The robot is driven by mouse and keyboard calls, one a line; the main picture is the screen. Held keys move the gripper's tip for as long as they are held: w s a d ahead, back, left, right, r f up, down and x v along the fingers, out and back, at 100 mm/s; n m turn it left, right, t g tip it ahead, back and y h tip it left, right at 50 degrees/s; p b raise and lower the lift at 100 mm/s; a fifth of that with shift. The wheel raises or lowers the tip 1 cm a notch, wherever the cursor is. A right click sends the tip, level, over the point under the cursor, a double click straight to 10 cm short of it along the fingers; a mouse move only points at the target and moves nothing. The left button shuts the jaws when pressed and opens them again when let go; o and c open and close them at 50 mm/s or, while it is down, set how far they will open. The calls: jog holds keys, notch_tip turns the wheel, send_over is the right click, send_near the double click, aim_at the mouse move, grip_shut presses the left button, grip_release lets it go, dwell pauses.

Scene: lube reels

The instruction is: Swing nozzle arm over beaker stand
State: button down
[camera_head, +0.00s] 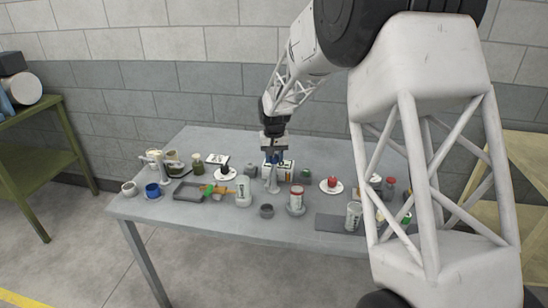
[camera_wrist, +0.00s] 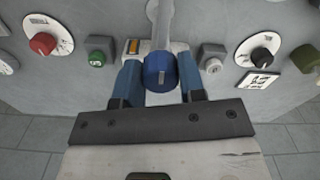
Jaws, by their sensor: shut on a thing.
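My gripper (camera_head: 273,156) is over the back middle of the grey table. In the wrist view its two blue fingers (camera_wrist: 160,82) stand either side of a round blue knob (camera_wrist: 160,72) and are shut on it. A pale grey bar, which looks like the nozzle arm (camera_wrist: 160,22), runs from the knob away toward the top of that view. In the head view the nozzle arm (camera_head: 273,183) is small, and its far end cannot be made out clearly. A beaker with a red label (camera_head: 297,192) stands on a round grey base, likely the beaker stand (camera_head: 296,211), in front and to the right.
A red knob on a white dial (camera_head: 331,185) is to the right, and a black knob on a white dial (camera_head: 225,173) to the left. A dark tray (camera_head: 188,190) lies left.

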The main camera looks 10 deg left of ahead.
jog(key=shift+n, duration=0.4)
jog(key=n, duration=0.8)
jog(key=shift+n, duration=0.4)
jog(key=c, duration=0.7)
grip_release()
jog(key=shift+r, duration=0.1)
